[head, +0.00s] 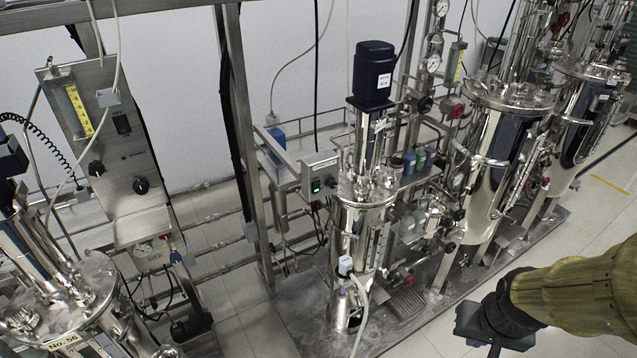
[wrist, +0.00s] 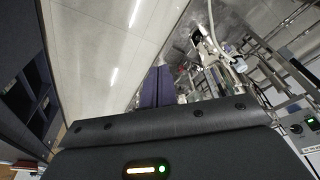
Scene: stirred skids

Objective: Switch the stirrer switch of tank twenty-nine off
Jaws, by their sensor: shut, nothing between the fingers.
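In the head view a grey control box (head: 322,174) with a lit green rocker switch (head: 316,185) and a dark knob (head: 331,182) is fixed beside the middle steel tank (head: 362,222). A dark blue motor (head: 374,72) with a small, unreadable label tops this tank. I cannot read the number twenty-nine anywhere. My gripper shows in the wrist view (wrist: 158,72), its dark fingers shut and empty, apart from the equipment. In the head view my arm enters at lower right; the fingertips are not clear there. A light box with a knob (wrist: 296,129) shows at the wrist view's right edge.
At left stands a tank labelled No. 56 (head: 62,340) with a tilted steel panel (head: 128,165) carrying a dark switch and two knobs. Larger tanks (head: 490,150) stand at right. Pipes and hoses crowd the skid. Open tiled floor (head: 600,225) lies at right.

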